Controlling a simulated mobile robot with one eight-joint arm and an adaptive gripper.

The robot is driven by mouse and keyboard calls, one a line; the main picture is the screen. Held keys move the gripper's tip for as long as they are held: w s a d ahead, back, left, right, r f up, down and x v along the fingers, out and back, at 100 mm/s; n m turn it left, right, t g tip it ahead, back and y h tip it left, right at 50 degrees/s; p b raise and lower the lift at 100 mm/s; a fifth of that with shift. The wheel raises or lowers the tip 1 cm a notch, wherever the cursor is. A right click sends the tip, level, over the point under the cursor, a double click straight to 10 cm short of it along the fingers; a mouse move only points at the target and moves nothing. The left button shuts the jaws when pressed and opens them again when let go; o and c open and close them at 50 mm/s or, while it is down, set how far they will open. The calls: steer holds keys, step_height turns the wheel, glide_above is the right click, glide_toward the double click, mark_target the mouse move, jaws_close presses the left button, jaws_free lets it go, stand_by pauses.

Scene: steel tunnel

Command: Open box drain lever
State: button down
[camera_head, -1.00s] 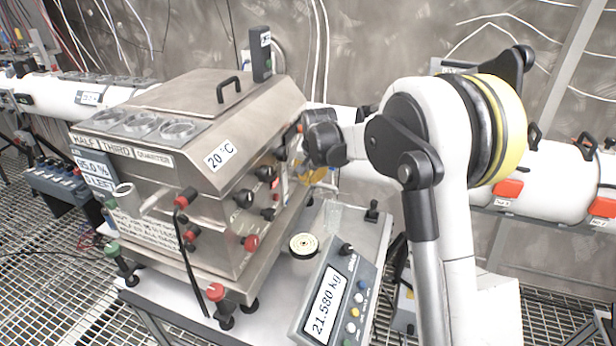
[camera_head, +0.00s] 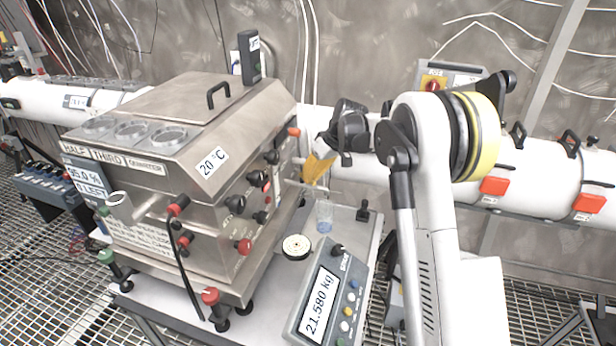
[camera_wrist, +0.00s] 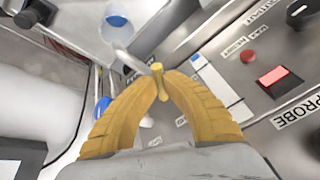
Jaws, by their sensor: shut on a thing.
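The steel box (camera_head: 205,165) stands on the table at left of centre, with black and red knobs on its right side. My gripper (camera_head: 316,170) has yellow fingers and is at that side, near the back corner. In the wrist view my gripper (camera_wrist: 161,84) is closed around a small yellowish drain lever (camera_wrist: 157,70), with a fingertip on each side. A pale spout (camera_wrist: 130,62) runs from the lever towards the upper left. In the head view the lever is hidden by the fingers.
A clear beaker with blue at its base (camera_head: 324,215) stands on the table below my gripper. A scale display reading 21.580 kg (camera_head: 322,305) and a round pale disc (camera_head: 297,246) are nearer. A white pipe (camera_head: 540,180) runs behind my arm.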

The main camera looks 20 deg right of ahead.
steer(key=n, duration=0.2)
steer(key=w+d+n+g+p, duration=0.1)
steer(key=n, duration=0.1)
steer(key=n+g+y, duration=0.1)
steer(key=shift+w+d+f+n+p, duration=0.1)
steer(key=shift+w+d+n+p, duration=0.05)
steer(key=shift+d+n+p, duration=0.2)
steer(key=shift+a+n, duration=0.1)
steer(key=shift+n, duration=0.15)
steer(key=c, duration=1.4)
jaws_free()
steer(key=shift+w, duration=0.1)
steer(key=shift+c, duration=0.2)
steer(key=w+v, duration=0.1)
steer(key=v, duration=1.1)
steer(key=shift+s, duration=0.35)
steer(key=shift+a, duration=0.1)
